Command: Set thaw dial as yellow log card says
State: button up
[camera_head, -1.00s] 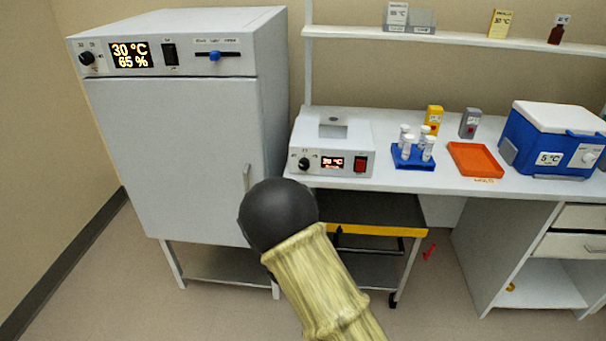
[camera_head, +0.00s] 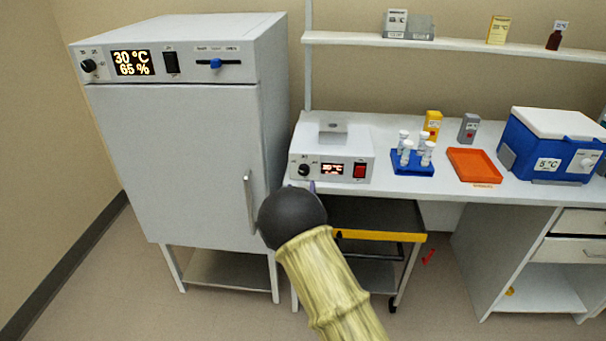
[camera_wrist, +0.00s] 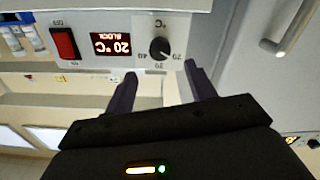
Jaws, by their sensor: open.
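The thaw dial is a black knob (camera_head: 304,170) on the front of a white block heater (camera_head: 335,135); it also shows in the wrist view (camera_wrist: 161,48) with a scale around it. The heater's lit display (camera_wrist: 110,47) appears upside down there; its first digit is hard to read. My gripper (camera_wrist: 158,84) is open and empty, its two dark fingers pointing toward the dial, apart from it. In the head view one fingertip (camera_head: 312,187) shows just below the heater; the rest is hidden behind my wrist. A yellow card (camera_head: 498,30) stands on the shelf, its print too small to read surely.
A red switch (camera_head: 360,171) sits right of the dial. The white incubator (camera_head: 175,150) with its door handle (camera_head: 249,202) stands close on the left. A blue tube rack (camera_head: 412,165), orange tray (camera_head: 474,166) and blue cooler (camera_head: 550,150) are to the right. A cart (camera_head: 375,235) is below.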

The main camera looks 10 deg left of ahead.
aim_at(304, 172)
jog(key=shift+w+p, duration=0.4)
jog(key=shift+w, duration=3.55)
jog(key=c, duration=1)
jog(key=shift+o, duration=0.2)
